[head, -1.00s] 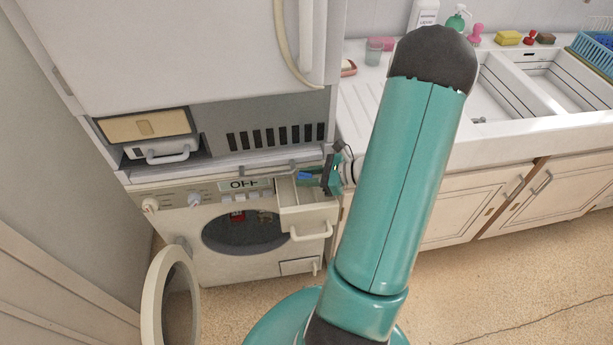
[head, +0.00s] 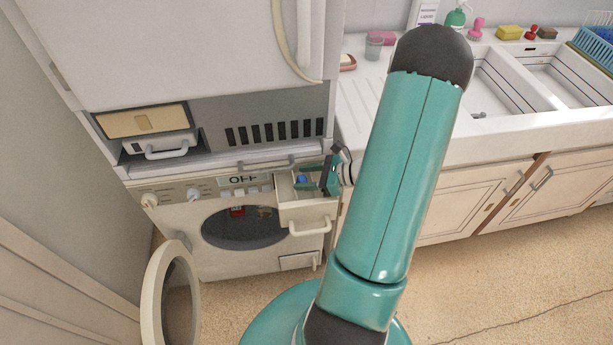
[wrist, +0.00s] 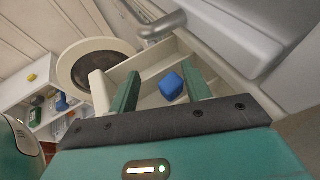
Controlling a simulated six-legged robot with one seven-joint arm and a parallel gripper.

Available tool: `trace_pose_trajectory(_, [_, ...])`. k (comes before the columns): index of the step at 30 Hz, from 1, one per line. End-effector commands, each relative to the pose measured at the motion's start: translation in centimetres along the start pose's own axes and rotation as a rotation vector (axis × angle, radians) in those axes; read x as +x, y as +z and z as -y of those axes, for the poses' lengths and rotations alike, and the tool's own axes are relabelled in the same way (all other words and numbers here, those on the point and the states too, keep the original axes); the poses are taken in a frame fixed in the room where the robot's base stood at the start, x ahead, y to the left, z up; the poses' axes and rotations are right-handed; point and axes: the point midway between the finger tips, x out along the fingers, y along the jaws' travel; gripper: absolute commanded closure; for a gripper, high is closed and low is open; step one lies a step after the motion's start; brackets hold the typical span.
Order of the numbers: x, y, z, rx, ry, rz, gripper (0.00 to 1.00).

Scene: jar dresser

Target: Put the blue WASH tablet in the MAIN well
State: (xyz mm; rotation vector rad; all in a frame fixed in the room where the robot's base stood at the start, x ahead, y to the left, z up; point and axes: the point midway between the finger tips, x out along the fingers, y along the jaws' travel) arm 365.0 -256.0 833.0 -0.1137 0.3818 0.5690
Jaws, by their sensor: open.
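The blue WASH tablet (head: 301,180) lies inside the pulled-out detergent drawer (head: 307,214) of the washing machine. In the wrist view the tablet (wrist: 172,86) sits slightly tilted in a drawer compartment, beside a cream divider. My gripper (head: 313,178) is over the drawer from the right, with its green fingers spread. In the wrist view my gripper (wrist: 162,87) is open, one finger on each side of the tablet, with gaps visible at both sides. No well label is readable, so I cannot tell which well is MAIN.
The washer door (head: 168,297) hangs open at lower left. A red item (head: 237,211) shows in the drum opening. The counter with sinks (head: 490,85) is to the right, holding a cup, bottles and sponges. The floor in front is clear.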

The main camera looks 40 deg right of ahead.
Motion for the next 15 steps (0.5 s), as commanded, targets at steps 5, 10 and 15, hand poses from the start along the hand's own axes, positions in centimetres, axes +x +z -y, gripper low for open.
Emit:
trace_pose_trajectory(5, [-0.3,0.7,0.1,-0.001,0.0,0.0,0.52])
trace_pose_trajectory(10, [-3.3,0.5,0.1,-0.001,-0.004,-0.002,0.52])
trace_pose_trajectory(15, [-7.1,0.5,0.2,-0.002,-0.004,-0.002,0.52])
